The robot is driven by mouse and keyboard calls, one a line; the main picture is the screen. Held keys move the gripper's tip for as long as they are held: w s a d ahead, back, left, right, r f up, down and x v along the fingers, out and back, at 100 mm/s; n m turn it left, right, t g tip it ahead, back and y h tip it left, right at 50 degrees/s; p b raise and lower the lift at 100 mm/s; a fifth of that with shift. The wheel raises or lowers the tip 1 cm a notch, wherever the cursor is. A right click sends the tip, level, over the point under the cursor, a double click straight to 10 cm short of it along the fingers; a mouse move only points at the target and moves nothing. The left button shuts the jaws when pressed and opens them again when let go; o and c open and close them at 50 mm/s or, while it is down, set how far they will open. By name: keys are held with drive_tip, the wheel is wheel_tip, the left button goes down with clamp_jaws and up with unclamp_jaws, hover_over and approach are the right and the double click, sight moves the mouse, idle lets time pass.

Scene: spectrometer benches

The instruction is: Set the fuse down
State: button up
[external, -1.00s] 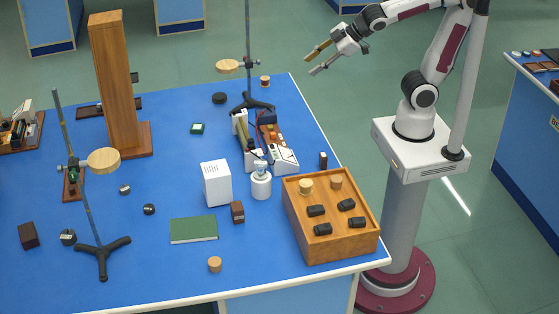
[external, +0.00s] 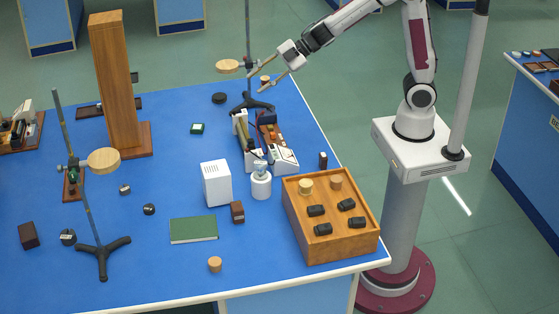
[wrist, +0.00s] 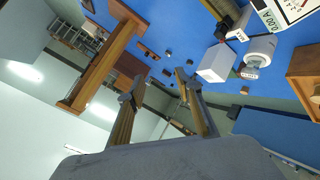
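My gripper (external: 254,83) is above the far right part of the blue bench. Its two fingers are spread apart with nothing between them. In the wrist view my gripper (wrist: 159,84) also shows parted, empty fingers. I cannot pick out a fuse for certain. A small dark upright block (external: 323,160) stands near the bench's right edge. An instrument with a white sloped front (external: 285,158) stands left of it, with orange and dark parts behind the front.
A wooden tray (external: 345,250) holds several dark pieces and light round pieces. A white box (external: 216,183), a white jar (external: 261,187) and a green book (external: 194,229) are nearby. A retort stand (external: 249,35) rises beside my gripper. A tall wooden column (external: 115,85) stands further left.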

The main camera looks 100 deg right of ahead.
sight(323, 159)
drive_tip(key=s+a+f+n+g+y, duration=0.2)
drive_tip(key=s+f+y, duration=0.1)
drive_tip(key=f, duration=0.3)
drive_tip(key=s+a+f+n+g+y, duration=0.2)
drive_tip(key=s+f+g+y, duration=0.1)
drive_tip(key=f, duration=0.3)
drive_tip(key=s+a+f+n+g+y, duration=0.2)
drive_tip(key=s+f+y, duration=0.1)
drive_tip(key=f, duration=0.3)
drive_tip(key=shift+s+a+f+n+y, duration=0.2)
drive_tip(key=shift+a+f+n+y, duration=0.1)
drive_tip(key=shift+y, duration=0.2)
drive_tip(key=s+f+g+y, duration=0.1)
drive_tip(key=s, duration=0.2)
drive_tip(key=s+f+g+y, duration=0.1)
drive_tip(key=s, duration=0.2)
drive_tip(key=s+n+g+y, duration=0.1)
drive_tip(key=s+g, duration=0.1)
drive_tip(key=s, duration=0.1)
drive_tip(key=shift+f, duration=0.4)
drive_tip(key=shift+w+a, duration=0.1)
drive_tip(key=shift+x, duration=1.3)
